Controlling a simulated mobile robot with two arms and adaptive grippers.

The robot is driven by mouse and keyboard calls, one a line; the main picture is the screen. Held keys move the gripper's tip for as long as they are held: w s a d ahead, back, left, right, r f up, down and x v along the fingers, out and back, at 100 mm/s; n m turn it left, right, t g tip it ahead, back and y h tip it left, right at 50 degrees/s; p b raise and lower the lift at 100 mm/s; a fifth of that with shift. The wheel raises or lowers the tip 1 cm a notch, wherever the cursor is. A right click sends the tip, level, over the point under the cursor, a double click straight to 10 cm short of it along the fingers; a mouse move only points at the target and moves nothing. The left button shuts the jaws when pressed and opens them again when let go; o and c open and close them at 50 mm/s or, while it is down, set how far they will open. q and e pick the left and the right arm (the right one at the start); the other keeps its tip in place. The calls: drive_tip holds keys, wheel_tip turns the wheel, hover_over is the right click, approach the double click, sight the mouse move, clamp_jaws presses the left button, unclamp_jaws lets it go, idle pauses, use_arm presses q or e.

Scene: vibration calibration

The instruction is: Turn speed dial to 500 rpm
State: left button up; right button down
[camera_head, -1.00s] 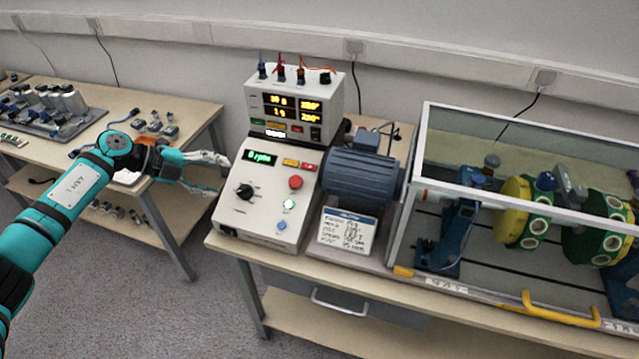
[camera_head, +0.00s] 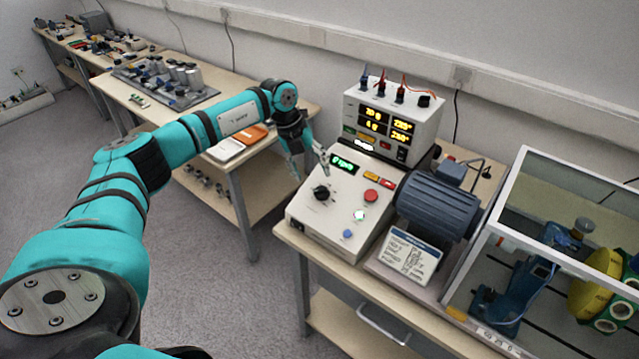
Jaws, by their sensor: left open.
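The speed dial (camera_head: 321,193) is a black knob on the sloped face of a white control box (camera_head: 335,235). A green digital display (camera_head: 344,164) sits above it; its text is too small to read surely. My right gripper is out of view.
A power supply (camera_head: 392,120) with yellow readouts stands behind the control box. A blue-grey motor (camera_head: 438,207), an information card (camera_head: 408,254) and a glass-walled enclosure (camera_head: 560,250) stand to the right. Another bench (camera_head: 210,120) with parts is at the left, and a gap separates the benches.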

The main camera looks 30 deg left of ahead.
sight(319, 189)
use_arm(q)
drive_tip(key=p+x, duration=0.1)
drive_tip(key=x, duration=0.6)
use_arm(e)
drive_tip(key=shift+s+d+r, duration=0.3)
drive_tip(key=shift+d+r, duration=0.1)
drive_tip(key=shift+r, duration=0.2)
use_arm(q)
drive_tip(key=shift+r, duration=0.1)
drive_tip(key=c, duration=1.1)
drive_tip(key=shift+c, duration=0.2)
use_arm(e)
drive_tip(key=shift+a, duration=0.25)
use_arm(q)
drive_tip(key=shift+m, duration=0.3)
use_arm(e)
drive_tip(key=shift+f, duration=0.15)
